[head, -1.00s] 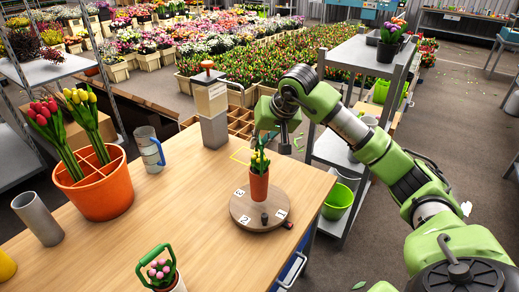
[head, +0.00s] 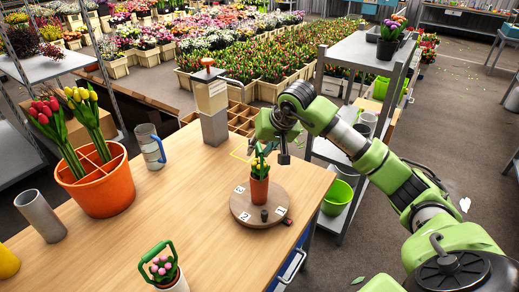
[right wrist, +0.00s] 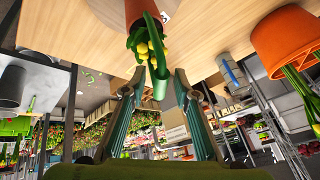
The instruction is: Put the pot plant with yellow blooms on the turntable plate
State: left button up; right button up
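The pot plant with yellow blooms (head: 259,188) is in an orange-brown pot with a green handle. It stands upright over the middle of the round wooden turntable plate (head: 239,210) and appears to rest on it. The right wrist view shows its pot (right wrist: 137,9), blooms and green handle (right wrist: 160,82) upside down. My right gripper (head: 276,154) is just behind and above the plant. In the right wrist view its fingers (right wrist: 158,75) are apart, with the handle between the tips and gaps at both sides. My left gripper is not in view.
A pot with pink blooms and a green handle (head: 163,268) stands at the table's front. A large orange pot of tulips (head: 104,195), a grey-blue jug (head: 150,147) and a grey column (head: 214,128) stand around. The wooden table (head: 175,205) is clear left of the turntable.

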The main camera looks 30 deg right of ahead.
jog(key=shift+r, duration=0.25)
jog(key=b+v, duration=0.2)
jog(key=v, duration=0.9)
jog(key=shift+s+r, duration=0.25)
jog(key=shift+r, duration=0.1)
